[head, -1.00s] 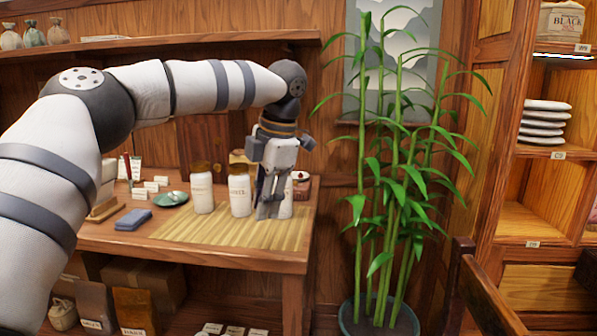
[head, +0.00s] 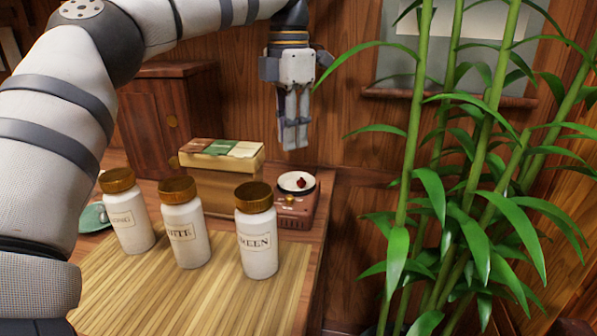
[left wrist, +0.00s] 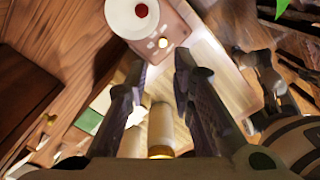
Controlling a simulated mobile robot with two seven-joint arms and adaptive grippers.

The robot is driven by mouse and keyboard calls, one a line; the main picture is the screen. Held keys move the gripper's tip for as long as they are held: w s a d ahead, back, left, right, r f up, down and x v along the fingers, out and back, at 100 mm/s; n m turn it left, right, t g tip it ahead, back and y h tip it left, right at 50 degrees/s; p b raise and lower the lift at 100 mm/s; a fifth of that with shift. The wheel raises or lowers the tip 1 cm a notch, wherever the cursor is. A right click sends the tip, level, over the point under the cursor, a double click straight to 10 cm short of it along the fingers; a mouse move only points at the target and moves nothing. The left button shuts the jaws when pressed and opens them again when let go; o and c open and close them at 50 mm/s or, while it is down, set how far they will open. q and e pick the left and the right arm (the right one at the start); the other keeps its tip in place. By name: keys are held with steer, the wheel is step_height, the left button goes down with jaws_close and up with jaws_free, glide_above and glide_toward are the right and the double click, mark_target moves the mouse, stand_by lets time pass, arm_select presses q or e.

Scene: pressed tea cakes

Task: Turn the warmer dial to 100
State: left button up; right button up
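The warmer (head: 294,213) is a small reddish-brown box at the table's back right corner, with a round white plate (head: 297,182) and a dark red item on top. Its dial (head: 291,198) is a small brass knob on the front. In the left wrist view the warmer (left wrist: 178,35) is at the top, with the dial (left wrist: 163,43) beside pale marks too small to read. My left gripper (head: 293,147) points down in the air above the warmer, apart from it. The wrist view shows its fingers (left wrist: 158,62) apart with nothing held. My right gripper is not in view.
Several white jars with brown lids, including one labelled GREEN (head: 258,235), stand on the bamboo mat (head: 185,290) in front. A box with a coloured top (head: 220,153) is left of the warmer. A tall bamboo plant (head: 410,180) stands right of the table.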

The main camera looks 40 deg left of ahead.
mark_target(289, 196)
arm_select(q)
steer(key=f, duration=1.1)
steer(key=shift+s+d+f, duration=0.25)
steer(key=shift+s+f, duration=0.1)
steer(key=shift+s, duration=0.05)
jaws_close()
